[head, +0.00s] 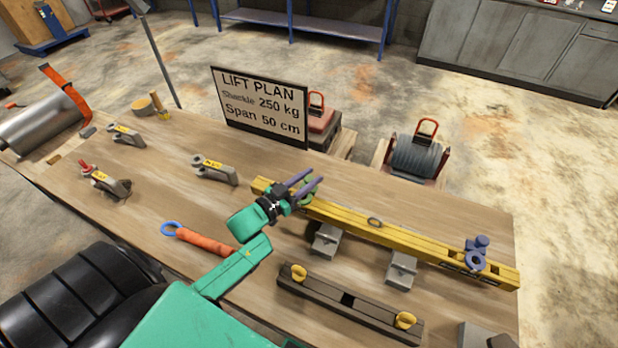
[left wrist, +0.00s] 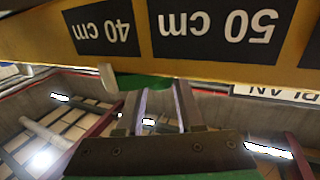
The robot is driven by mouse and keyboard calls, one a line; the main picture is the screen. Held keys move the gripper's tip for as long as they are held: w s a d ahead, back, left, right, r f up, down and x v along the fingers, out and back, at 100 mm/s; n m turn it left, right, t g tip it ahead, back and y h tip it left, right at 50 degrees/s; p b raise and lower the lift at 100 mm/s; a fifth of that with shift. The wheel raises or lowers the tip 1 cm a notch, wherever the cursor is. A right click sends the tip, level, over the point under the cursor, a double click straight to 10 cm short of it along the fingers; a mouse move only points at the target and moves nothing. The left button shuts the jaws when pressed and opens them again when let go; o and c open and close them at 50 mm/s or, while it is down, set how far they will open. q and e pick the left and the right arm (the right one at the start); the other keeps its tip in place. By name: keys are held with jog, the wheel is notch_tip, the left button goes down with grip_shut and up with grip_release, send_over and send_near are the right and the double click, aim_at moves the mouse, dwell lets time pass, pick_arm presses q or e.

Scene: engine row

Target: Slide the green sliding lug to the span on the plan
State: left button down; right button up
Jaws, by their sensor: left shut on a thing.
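The lift plan board (head: 259,105) reads "Shackle 250 kg" and "Span 50 cm". The yellow spreader beam (head: 347,225) lies across grey blocks on the table. My left gripper (head: 310,184) is at the beam's left part, shut on the green sliding lug (head: 306,194), which it mostly hides in the head view. In the left wrist view the green lug (left wrist: 150,82) shows at the beam's edge, ahead of my left gripper (left wrist: 160,105). Upside-down labels "40 cm" (left wrist: 102,27) and "50 cm" (left wrist: 218,26) are on the beam; the lug lies roughly between them. My right gripper is out of view.
A blue lug (head: 476,253) is at the beam's right end. A dark bar with yellow knobs (head: 348,303) lies in front. Shackles (head: 214,170) and an orange-handled tool (head: 203,242) lie left. A winding drum (head: 417,156) stands behind the table.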

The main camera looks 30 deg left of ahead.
pick_arm(q)
jog(key=a, duration=0.5)
jog(key=shift+s+a+f+b, duration=0.1)
jog(key=shift+s+b, duration=0.05)
jog(key=shift+b, duration=0.15)
jog(key=c, duration=0.6)
grip_release()
jog(key=shift+o, duration=0.2)
jog(key=b+v, duration=0.1)
jog(key=v, duration=0.6)
jog(key=shift+s, duration=0.2)
